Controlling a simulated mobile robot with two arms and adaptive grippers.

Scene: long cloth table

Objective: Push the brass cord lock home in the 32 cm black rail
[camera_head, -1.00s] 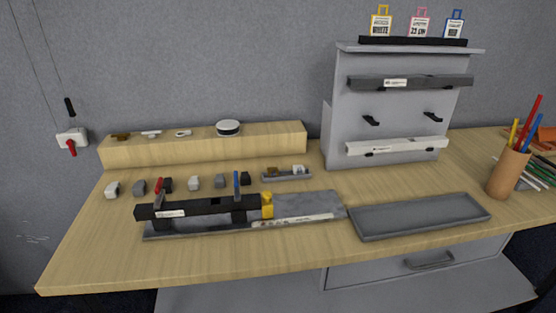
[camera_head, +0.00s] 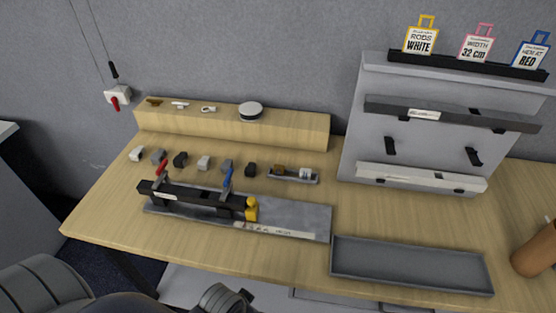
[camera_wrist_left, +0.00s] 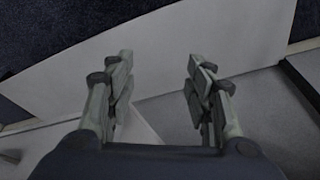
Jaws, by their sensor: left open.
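The black rail (camera_head: 190,196) lies on a grey fixture plate (camera_head: 290,217), under a red-handled clamp (camera_head: 161,168) and a blue-handled clamp (camera_head: 227,178). A yellow piece (camera_head: 251,209) stands at its right end. A small brass-coloured piece (camera_head: 279,169) sits in a small grey tray (camera_head: 293,180) behind the plate, and another (camera_head: 154,101) lies on the wooden ledge. I cannot tell which is the cord lock. In the left wrist view my left gripper (camera_wrist_left: 160,88) is open and empty, away from the rail. My right gripper is not identifiable in view.
Several small end pieces (camera_head: 204,163) stand in a row behind the rail. A shallow grey tray (camera_head: 410,266) lies right of the plate. A grey rack (camera_head: 375,148) with rails stands at the back right. A brown pen cup (camera_head: 535,250) is at the right edge.

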